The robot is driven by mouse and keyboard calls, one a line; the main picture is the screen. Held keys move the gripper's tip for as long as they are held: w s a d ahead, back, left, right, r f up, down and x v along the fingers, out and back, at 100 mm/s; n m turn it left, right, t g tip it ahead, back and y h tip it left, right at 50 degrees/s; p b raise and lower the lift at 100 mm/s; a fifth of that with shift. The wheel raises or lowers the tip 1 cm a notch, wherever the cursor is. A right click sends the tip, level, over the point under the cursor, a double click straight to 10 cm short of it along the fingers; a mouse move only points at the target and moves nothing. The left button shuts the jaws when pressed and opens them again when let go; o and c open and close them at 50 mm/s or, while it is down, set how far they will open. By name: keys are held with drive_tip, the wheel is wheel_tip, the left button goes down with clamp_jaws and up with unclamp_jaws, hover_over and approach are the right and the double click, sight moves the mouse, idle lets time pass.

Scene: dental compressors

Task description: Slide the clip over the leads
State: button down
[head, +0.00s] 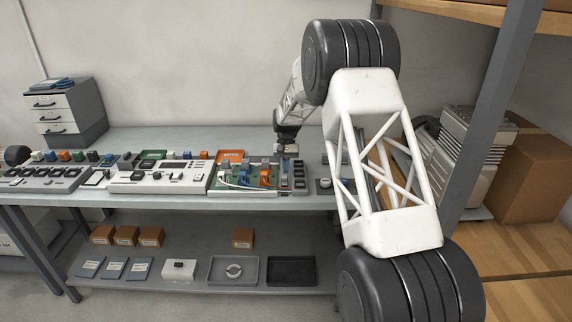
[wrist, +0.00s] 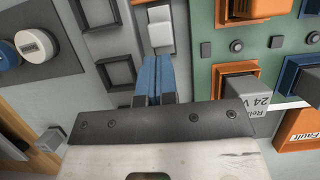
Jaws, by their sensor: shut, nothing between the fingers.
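My gripper (wrist: 157,68) has its two blue fingers closed together with nothing between them. In the head view my gripper (head: 287,151) points down over a narrow grey slotted tray (head: 299,188). Just beyond the fingertips in the wrist view is a light grey block (wrist: 160,39) in one of the tray's slots; I cannot tell whether it is the clip or whether the fingers touch it. A green board (head: 226,187) with blue and orange blocks lies left of the tray. Pale leads (head: 236,184) seem to cross it, too small to tell apart.
A round knob (wrist: 34,46) is on the other side. White control panel (head: 140,187) lies farther left.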

sight(286, 177)
drive_tip(key=shift+s, duration=0.25)
drive_tip(key=shift+s, duration=2.2)
drive_tip(key=shift+w, duration=0.8)
drive_tip(key=w, duration=0.3)
drive_tip(key=shift+r, duration=0.4)
drive_tip(key=v, duration=0.9)
drive_tip(key=shift+s+r, duration=0.15)
drive_tip(key=shift+r, duration=0.05)
